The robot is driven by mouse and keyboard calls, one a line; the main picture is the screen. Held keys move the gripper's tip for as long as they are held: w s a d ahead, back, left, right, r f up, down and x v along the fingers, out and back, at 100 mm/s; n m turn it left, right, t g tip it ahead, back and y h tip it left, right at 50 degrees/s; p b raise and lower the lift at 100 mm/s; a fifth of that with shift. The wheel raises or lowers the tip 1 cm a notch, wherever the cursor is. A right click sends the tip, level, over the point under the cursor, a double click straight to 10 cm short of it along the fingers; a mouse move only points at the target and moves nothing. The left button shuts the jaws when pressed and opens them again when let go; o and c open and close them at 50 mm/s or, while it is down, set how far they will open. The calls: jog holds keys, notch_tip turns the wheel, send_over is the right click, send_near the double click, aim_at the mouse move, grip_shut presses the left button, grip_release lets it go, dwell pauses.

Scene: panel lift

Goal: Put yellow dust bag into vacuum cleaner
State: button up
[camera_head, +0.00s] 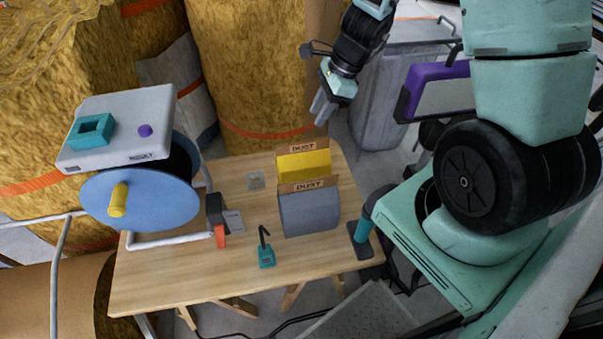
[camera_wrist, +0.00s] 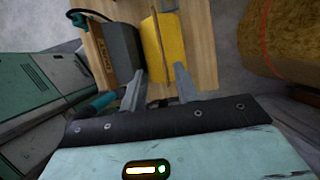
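The yellow dust bag (camera_head: 308,164) stands on the wooden table, with a brown cardboard top marked DUST. In the wrist view the yellow bag (camera_wrist: 168,45) is ahead of the fingers, roughly between their tips, with no contact visible. My gripper (camera_head: 321,107) is above the table's back right edge, just beyond the bag. In the wrist view my gripper (camera_wrist: 158,79) is open and empty, its two fingers spread. I cannot tell for certain which object is the vacuum cleaner; a white machine with a blue wheel (camera_head: 135,202) is at the left.
A grey dust bag (camera_head: 308,213) stands close in front of the yellow one. A small teal tool (camera_head: 266,257) and a black-and-orange item (camera_head: 217,220) are on the wooden table (camera_head: 170,272). Straw-coloured bales (camera_head: 245,70) stand behind. A purple-and-grey object (camera_head: 442,92) is at the right.

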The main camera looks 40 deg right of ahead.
aim_at(303, 144)
jog(key=b+x, duration=0.3)
jog(key=x, duration=0.8)
jog(key=shift+f+b, duration=0.3)
jog(key=shift+b, duration=0.05)
dwell(0.5)
grip_shut()
